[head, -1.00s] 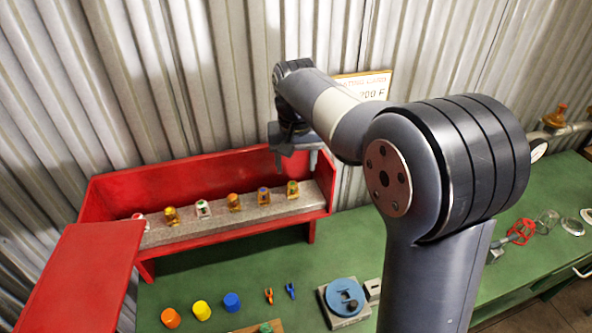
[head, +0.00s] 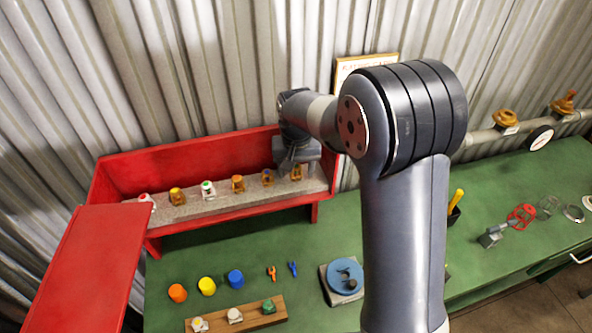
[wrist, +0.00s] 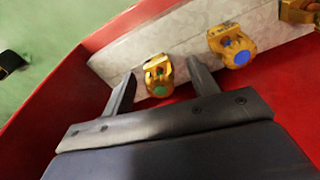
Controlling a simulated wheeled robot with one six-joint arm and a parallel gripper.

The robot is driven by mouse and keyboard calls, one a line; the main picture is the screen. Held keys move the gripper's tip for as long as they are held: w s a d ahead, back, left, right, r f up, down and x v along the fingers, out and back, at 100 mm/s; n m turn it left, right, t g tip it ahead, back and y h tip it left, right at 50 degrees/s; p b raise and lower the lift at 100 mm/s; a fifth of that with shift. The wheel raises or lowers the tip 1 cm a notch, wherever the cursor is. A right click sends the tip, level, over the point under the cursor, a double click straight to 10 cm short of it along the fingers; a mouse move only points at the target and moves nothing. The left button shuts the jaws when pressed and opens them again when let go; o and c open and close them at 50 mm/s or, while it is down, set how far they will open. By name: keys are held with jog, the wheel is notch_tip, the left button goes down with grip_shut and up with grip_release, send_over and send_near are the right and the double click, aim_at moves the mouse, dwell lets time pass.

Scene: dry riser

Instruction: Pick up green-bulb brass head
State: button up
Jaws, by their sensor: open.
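The green-bulb brass head (head: 297,173) is at the right end of a row on the grey ledge in the red box. In the head view my gripper (head: 290,164) is right beside or over it and partly hides it. In the wrist view the brass head (wrist: 157,69), with its green end toward the camera, stands between my two fingers. My gripper (wrist: 161,74) is open there, with a gap visible on both sides of the head.
A blue-bulb brass head (wrist: 234,47) stands just outside the right finger in the wrist view. More heads, including a white one with a green top (head: 208,190), line the ledge. The red box (head: 118,175) has a raised back wall close by.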

jog(key=shift+f, duration=0.3)
jog(key=shift+c, duration=0.5)
jog(key=c, duration=1.1)
